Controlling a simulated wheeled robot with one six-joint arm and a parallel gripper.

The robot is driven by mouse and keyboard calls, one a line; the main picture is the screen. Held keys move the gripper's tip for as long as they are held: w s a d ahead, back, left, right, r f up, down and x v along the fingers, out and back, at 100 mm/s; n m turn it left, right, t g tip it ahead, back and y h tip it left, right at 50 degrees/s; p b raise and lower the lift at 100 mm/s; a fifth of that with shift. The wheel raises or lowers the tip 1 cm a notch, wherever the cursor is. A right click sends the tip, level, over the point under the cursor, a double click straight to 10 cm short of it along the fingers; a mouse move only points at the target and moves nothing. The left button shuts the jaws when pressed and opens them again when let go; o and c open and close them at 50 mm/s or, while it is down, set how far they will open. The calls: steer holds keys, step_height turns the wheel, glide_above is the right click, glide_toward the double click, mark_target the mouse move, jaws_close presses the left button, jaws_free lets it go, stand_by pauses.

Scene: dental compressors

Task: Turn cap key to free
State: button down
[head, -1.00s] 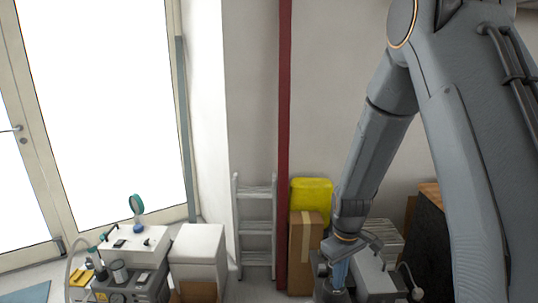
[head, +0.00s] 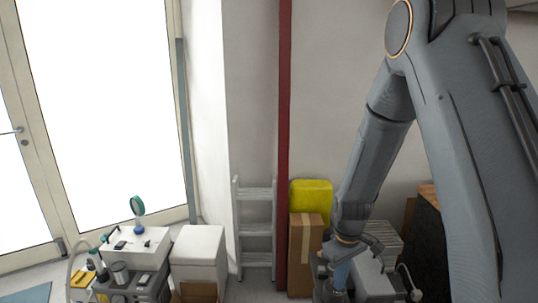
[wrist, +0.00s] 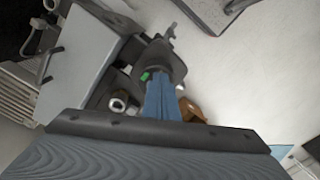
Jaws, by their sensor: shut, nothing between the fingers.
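My gripper (wrist: 159,86) is shut and empty, its blue fingers together in the wrist view. The fingertips are at or just in front of a dark rounded part (wrist: 168,62) with a small green mark on it; I cannot tell whether they touch. A pale ring-shaped fitting (wrist: 118,102) sits to the left of the fingers. I cannot make out for certain which part is the cap key. In the head view, my gripper (head: 340,276) points down at a dark compressor unit (head: 322,288) low at the right, and the arm hides much of it.
A cardboard box (head: 304,262) with a yellow container (head: 311,193) above it stands just left of the arm. A grey step ladder (head: 256,230) leans at the wall. Another machine (head: 130,285) and a white box (head: 198,254) stand at the left.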

steer(key=shift+w+d+p, duration=0.3)
steer(key=shift+p, duration=0.2)
steer(key=shift+s+d, duration=0.1)
stand_by(0.4)
steer(key=shift+s+d+p, duration=0.2)
steer(key=shift+p, duration=0.1)
steer(key=shift+r+p, duration=2.05)
steer(key=shift+r, duration=0.95)
